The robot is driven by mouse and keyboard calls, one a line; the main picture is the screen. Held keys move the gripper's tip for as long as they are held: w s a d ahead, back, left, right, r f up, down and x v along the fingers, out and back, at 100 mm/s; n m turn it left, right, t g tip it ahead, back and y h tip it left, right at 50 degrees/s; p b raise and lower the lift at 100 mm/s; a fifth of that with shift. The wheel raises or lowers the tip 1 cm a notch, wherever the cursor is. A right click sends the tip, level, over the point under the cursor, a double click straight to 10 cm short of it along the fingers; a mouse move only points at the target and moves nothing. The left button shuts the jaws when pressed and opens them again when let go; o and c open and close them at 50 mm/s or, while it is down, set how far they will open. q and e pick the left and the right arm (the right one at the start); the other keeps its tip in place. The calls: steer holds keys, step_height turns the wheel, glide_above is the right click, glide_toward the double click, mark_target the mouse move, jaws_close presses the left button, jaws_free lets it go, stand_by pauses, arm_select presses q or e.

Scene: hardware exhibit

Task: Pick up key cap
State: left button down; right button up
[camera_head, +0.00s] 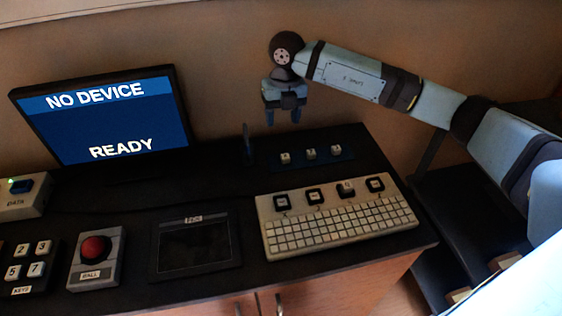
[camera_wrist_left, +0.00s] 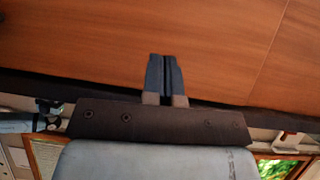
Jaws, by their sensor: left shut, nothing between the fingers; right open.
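Three small light key caps (camera_head: 285,157), (camera_head: 310,153) and (camera_head: 336,149) sit in a row on a dark blue strip (camera_head: 323,161) at the back of the black desk. My right gripper (camera_head: 283,118) is open and empty, pointing down above and behind the leftmost cap. A beige keyboard (camera_head: 337,226) lies in front of the strip, with several black square sockets along its top. One of these (camera_head: 346,190) seems to bear a raised cap. My left gripper (camera_wrist_left: 164,74) shows in the left wrist view, shut and empty, in front of a wood surface.
A monitor (camera_head: 105,118) reading "NO DEVICE READY" stands at the back left. A thin upright plate (camera_head: 248,143) stands left of the strip. A dark framed panel (camera_head: 194,243), a red button box (camera_head: 96,257), a keys pad (camera_head: 28,266) and a data box (camera_head: 22,195) occupy the left desk.

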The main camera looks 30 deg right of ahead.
steer(key=d, duration=0.1)
glide_above(285, 159)
steer(key=w+d, duration=0.2)
steer(key=shift+h, duration=0.4)
steer(key=f, duration=0.7)
steer(key=shift+a+f+b, duration=0.2)
steer(key=shift+b, duration=0.15)
steer(key=f, duration=0.5)
steer(key=shift+a+f, duration=0.3)
steer(key=c, duration=1)
